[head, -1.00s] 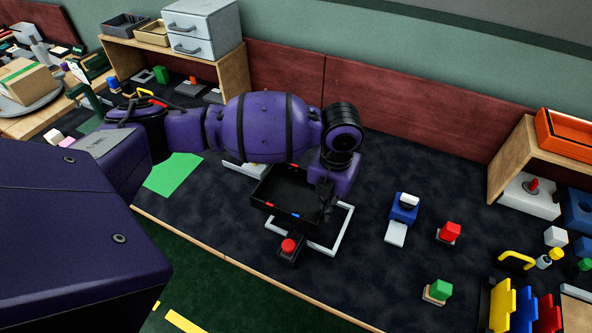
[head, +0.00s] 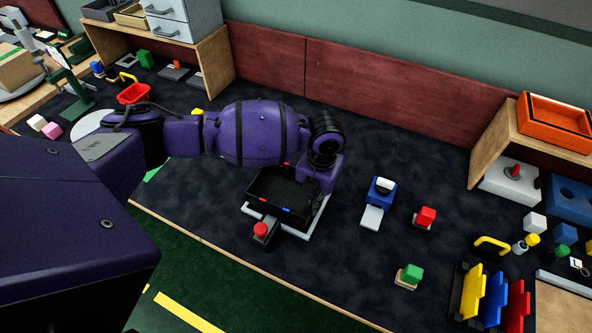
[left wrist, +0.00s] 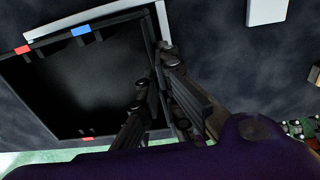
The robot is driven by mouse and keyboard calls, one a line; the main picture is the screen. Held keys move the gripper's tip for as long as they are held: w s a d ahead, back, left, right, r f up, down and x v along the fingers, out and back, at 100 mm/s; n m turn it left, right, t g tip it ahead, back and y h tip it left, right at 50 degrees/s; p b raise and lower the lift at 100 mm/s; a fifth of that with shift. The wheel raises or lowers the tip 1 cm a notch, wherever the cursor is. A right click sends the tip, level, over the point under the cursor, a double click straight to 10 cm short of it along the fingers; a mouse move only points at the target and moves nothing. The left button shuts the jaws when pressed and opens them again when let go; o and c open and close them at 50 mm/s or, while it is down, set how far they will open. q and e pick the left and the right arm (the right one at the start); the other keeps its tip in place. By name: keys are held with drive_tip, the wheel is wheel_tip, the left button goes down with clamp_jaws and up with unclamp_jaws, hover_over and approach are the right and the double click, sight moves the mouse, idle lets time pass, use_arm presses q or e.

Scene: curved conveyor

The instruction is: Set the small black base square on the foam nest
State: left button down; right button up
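The small black base (head: 290,213) is a shallow square tray with red and blue marks on its rim. It is over a white square frame, which I take to be the foam nest (head: 322,209). White shows along the base's front and right edges; the far side is hidden. In the left wrist view, the base (left wrist: 85,85) has a white strip of the nest (left wrist: 95,18) just beyond its marked edge. My left gripper (left wrist: 158,100) is shut on the base's wall, one finger inside and one outside. I cannot tell if the base touches the nest. My right gripper is out of view.
A red-knobbed block (head: 261,230) stands close at the front of the nest. A blue block with a white top (head: 380,188), a red block (head: 425,216) and a green block (head: 410,273) stand to the right. Dark table between them is clear.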

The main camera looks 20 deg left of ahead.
use_arm(q)
wheel_tip(320, 180, down, 4)
drive_tip(key=shift+w+d+r, duration=0.1)
drive_tip(key=shift+w+r, duration=0.05)
drive_tip(key=shift+r, duration=0.05)
drive_tip(key=shift+f, duration=0.15)
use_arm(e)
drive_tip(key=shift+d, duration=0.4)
use_arm(q)
drive_tip(key=shift+f, duration=0.2)
drive_tip(key=c, duration=2)
unclamp_jaws()
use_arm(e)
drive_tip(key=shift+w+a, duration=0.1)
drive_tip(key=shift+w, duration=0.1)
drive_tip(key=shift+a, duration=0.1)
